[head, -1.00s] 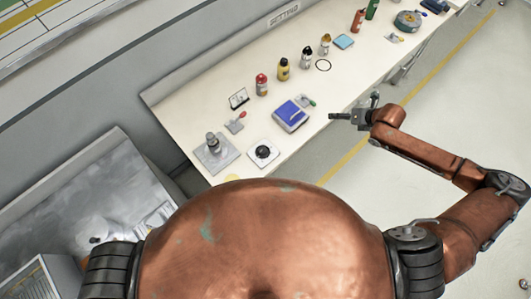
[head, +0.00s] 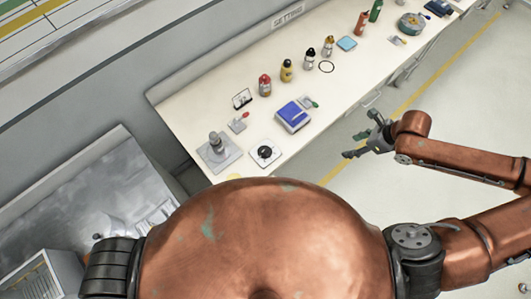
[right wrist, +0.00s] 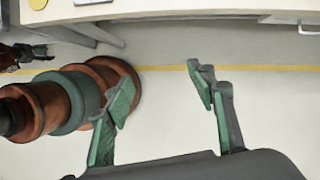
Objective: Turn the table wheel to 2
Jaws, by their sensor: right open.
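The table wheel is probably the small black dial on a white square plate (head: 265,153), lying near the front edge of the white table, left of the blue box; its marks are too small to read. My right gripper (head: 361,143) is open and empty, off the table's front edge over the floor, well to the right of the dial. In the right wrist view its two fingers (right wrist: 165,90) stand apart with only floor between them.
The floor (head: 440,120) in front of the table is clear.

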